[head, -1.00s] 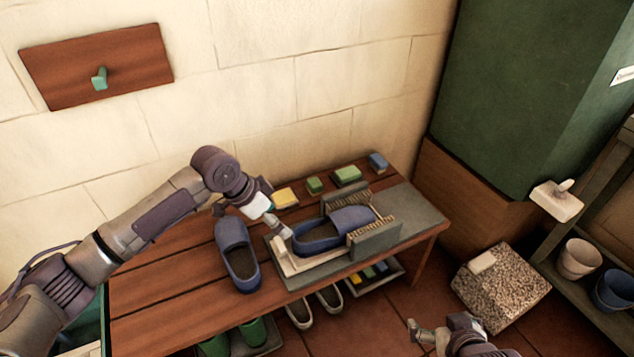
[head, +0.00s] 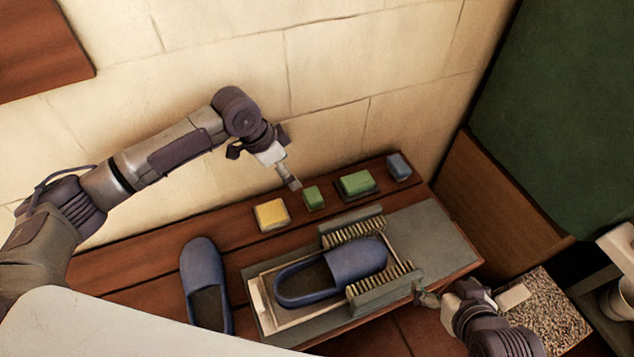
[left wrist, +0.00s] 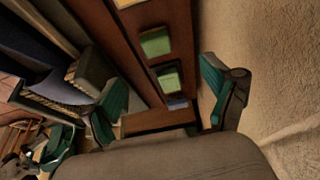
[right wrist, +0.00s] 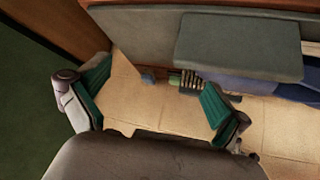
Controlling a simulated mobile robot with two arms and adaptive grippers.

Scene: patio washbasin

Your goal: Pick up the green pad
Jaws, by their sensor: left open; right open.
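Two green blocks lie in the row at the back of the wooden bench: a small green block (head: 313,197) and a larger green pad (head: 357,183) on a dark base. They also show in the left wrist view, the small block (left wrist: 155,40) and the larger pad (left wrist: 168,77) beyond it. My left gripper (head: 291,182) is open and empty, above the bench's back edge, just left of the small block and apart from it. My right gripper (head: 428,298) is open and empty, by the front grey brush at the bench's front right.
A yellow block (head: 271,214) and a blue block (head: 398,167) flank the green ones. A blue clog (head: 360,258) sits in a tray between two brushes; another clog (head: 203,275) stands left. The wall (head: 330,60) rises close behind the row.

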